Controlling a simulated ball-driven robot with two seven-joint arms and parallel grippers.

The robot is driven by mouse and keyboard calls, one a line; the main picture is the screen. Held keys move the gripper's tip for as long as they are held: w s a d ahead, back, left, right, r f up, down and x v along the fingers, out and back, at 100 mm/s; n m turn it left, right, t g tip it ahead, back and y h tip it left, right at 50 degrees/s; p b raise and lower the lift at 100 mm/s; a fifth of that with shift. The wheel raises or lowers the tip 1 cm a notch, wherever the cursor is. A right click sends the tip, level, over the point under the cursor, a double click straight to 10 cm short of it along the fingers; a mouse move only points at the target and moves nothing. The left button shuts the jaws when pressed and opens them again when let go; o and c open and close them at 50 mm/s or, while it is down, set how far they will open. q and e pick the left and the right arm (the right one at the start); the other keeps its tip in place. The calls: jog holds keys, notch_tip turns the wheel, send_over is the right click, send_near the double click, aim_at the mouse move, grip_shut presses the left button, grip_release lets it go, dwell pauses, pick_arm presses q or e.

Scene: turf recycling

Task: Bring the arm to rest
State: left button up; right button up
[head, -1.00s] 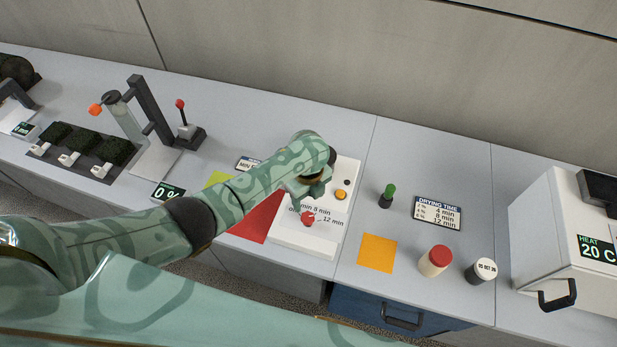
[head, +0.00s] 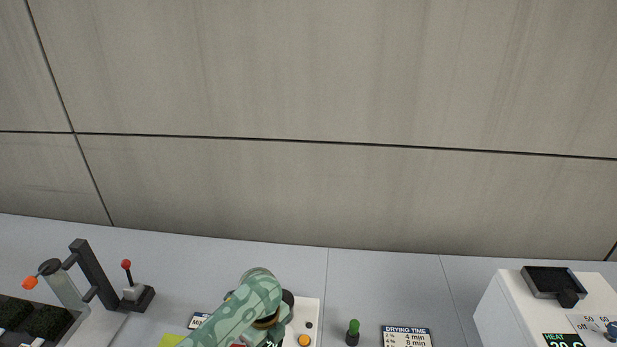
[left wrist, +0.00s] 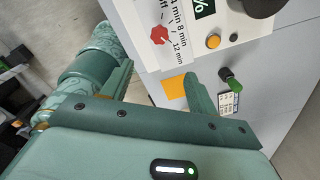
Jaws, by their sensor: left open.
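My left arm (head: 235,318) reaches in from the bottom of the head view and ends over a white control panel (head: 313,322). Its gripper is not clearly visible there. In the left wrist view, the left gripper (left wrist: 158,78) has its two fingers apart, with nothing seen between them. Beyond the fingers are the panel's red knob (left wrist: 160,34) and orange button (left wrist: 213,41); I see a gap between fingers and panel. My right gripper is in neither current view.
A green-topped peg (head: 353,331) and a drying time sign (head: 406,336) are right of the panel. A white heater box (head: 500,308) stands at far right. A red-knobbed lever (head: 128,288) and a dark stand (head: 92,272) are at left. An orange square (left wrist: 173,87) lies on the bench.

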pick_arm(q)
jog(key=s+a+r+n+t, duration=0.1)
jog(key=s+a+n+t, duration=0.25)
jog(key=s+n, duration=0.5)
jog(key=s+a+r+n+t+y, duration=0.3)
jog(key=s+a+r+n+y, duration=0.2)
jog(key=s+a+r+n, duration=0.6)
jog(key=s+d+f+m+g+h+b, duration=0.2)
jog(key=f+b, duration=0.9)
jog(key=f, duration=2.5)
jog(key=s+f+n+g+h+b, duration=0.1)
jog(key=s+f+b, duration=0.4)
jog(key=s+f, duration=0.6)
jog(key=s+f+n+g+h+b, duration=0.2)
jog(key=s+f+b, duration=0.3)
jog(key=s+f, duration=0.6)
notch_tip(320, 180, down, 5)
jog(key=shift+f+n+g+b, duration=0.1)
jog(key=shift+n+g+b, duration=0.25)
jog(key=shift+n, duration=0.1)
